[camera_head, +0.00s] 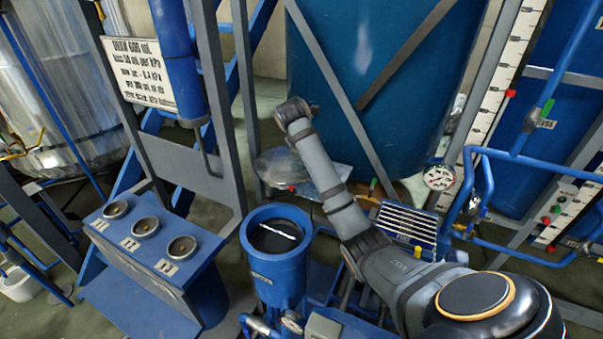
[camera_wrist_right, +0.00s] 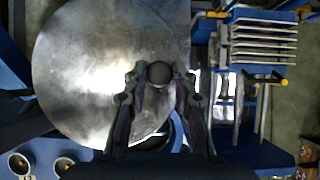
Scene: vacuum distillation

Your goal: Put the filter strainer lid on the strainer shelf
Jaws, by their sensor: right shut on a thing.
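The filter strainer lid (camera_wrist_right: 90,75) is a large round grey metal disc with a dark round knob. My right gripper (camera_wrist_right: 158,78) is shut on this knob. In the head view the lid (camera_head: 279,165) shows partly behind my right arm, in front of the big blue tank; the gripper itself is not clear there. An open blue cylindrical vessel (camera_head: 262,270), apparently the strainer, stands nearer, with a dark inside. A slatted blue rack (camera_head: 407,222) stands right of my arm and also shows in the wrist view (camera_wrist_right: 262,42); I cannot tell whether it is the strainer shelf. My left gripper is out of view.
A blue stand (camera_head: 150,255) with three round cups is at the left. Blue pipe rails (camera_head: 520,160) and a gauge (camera_head: 438,177) are at the right. The large blue tank (camera_head: 395,60) and its diagonal braces fill the back.

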